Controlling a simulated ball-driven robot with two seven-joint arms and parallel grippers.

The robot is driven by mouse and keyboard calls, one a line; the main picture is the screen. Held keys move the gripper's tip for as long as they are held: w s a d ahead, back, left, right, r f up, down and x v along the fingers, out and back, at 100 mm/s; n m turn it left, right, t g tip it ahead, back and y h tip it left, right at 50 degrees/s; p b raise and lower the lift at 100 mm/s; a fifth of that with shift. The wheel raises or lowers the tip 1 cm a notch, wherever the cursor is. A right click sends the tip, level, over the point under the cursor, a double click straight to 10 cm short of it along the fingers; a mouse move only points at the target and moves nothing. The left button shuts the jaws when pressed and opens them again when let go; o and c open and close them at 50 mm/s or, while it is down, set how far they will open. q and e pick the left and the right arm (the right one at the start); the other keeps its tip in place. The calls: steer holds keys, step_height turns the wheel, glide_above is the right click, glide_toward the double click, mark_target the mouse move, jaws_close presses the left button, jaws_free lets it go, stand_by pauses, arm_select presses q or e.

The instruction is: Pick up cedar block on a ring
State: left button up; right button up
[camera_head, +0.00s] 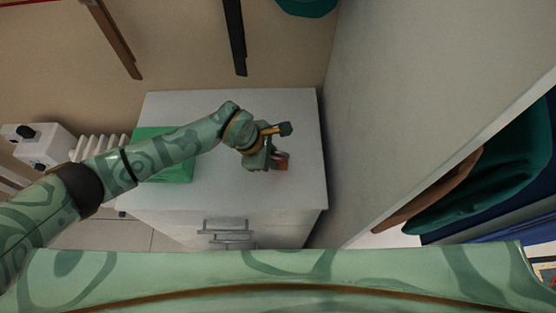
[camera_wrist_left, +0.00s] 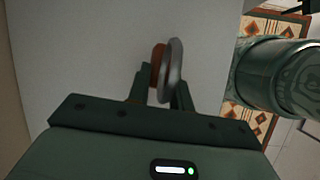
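The cedar block (camera_head: 281,160) is a small reddish-brown piece over the right part of the white cabinet top. In the left wrist view the block (camera_wrist_left: 157,65) stands beside a grey metal ring (camera_wrist_left: 173,68). My left gripper (camera_head: 266,158) reaches down to it from the left. In the left wrist view the left gripper's fingers (camera_wrist_left: 162,90) lie on both sides of the block and ring, with no clear gap, so it looks shut on them. Whether the block still touches the cabinet top is not clear. My right gripper is not in view.
The white cabinet (camera_head: 300,120) has a drawer with metal handles at its front. A green item (camera_head: 178,172) lies on its left part, partly under my left arm. A pale wall panel (camera_head: 400,100) rises close on the right. Clothes (camera_head: 490,175) hang beyond it.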

mark_target(278, 156)
arm_select(q)
jaws_close()
steer(key=shift+r, duration=0.1)
steer(key=shift+r, duration=0.3)
step_height(278, 156, up, 2)
steer(key=shift+r+p, duration=0.25)
steer(key=shift+p, duration=0.15)
steer(key=s+a+r+p, duration=0.2)
steer(key=s+a+r, duration=0.1)
steer(key=s+r, duration=0.6)
steer(key=s, duration=0.4)
steer(key=shift+s+a+r, duration=0.15)
steer(key=shift+s+r, duration=0.2)
steer(key=shift+w+r+p, duration=0.1)
steer(key=shift+p, duration=0.2)
